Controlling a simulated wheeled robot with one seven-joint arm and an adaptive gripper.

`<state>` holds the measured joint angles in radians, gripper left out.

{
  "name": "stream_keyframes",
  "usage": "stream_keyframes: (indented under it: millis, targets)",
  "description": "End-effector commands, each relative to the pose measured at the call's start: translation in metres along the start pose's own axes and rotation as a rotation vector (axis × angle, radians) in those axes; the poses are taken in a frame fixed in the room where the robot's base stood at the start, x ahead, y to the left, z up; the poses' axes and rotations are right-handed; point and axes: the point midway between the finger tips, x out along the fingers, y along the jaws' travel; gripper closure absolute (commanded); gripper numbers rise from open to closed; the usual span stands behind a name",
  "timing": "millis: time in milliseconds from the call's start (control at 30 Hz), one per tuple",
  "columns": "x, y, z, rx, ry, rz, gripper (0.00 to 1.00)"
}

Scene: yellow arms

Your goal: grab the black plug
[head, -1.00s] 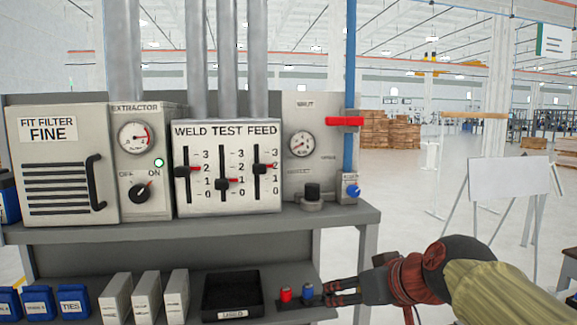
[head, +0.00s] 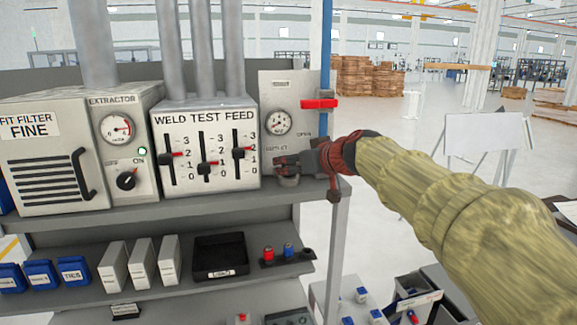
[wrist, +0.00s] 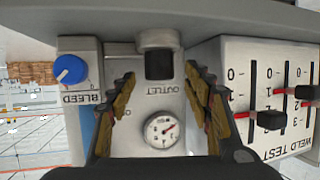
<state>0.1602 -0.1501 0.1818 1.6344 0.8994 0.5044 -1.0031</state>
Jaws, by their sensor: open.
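The black plug (wrist: 159,66) sits in the grey outlet collar (wrist: 159,38) on the panel, seen upside down in the wrist view. My gripper (wrist: 160,74) is open, with one fingertip on each side of the plug and visible gaps between. In the head view my gripper (head: 279,162) is at the outlet panel, just above the grey collar (head: 289,181). There the gripper mostly hides the plug. I cannot tell how deep the plug lies between the fingers.
The weld test feed box (head: 207,150) with its sliders stands close left of my gripper. A pressure gauge (head: 278,122) and a red handle (head: 320,104) are above. A blue bleed knob (wrist: 70,69) is beside the outlet. The lower shelf holds a black tray (head: 220,276).

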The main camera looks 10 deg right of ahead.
Motion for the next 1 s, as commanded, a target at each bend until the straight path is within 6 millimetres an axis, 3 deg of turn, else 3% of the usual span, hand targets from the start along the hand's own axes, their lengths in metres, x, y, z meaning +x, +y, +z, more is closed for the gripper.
stream_keyframes:
  millis: [200, 467, 1000]
  targets:
    - [0.023, 0.000, -0.001, -0.001, 0.000, 0.000, 0.50]
    - [0.024, 0.000, 0.000, -0.001, 0.001, 0.000, 0.50]
    - [0.024, 0.000, -0.001, -0.001, 0.001, 0.000, 0.81]
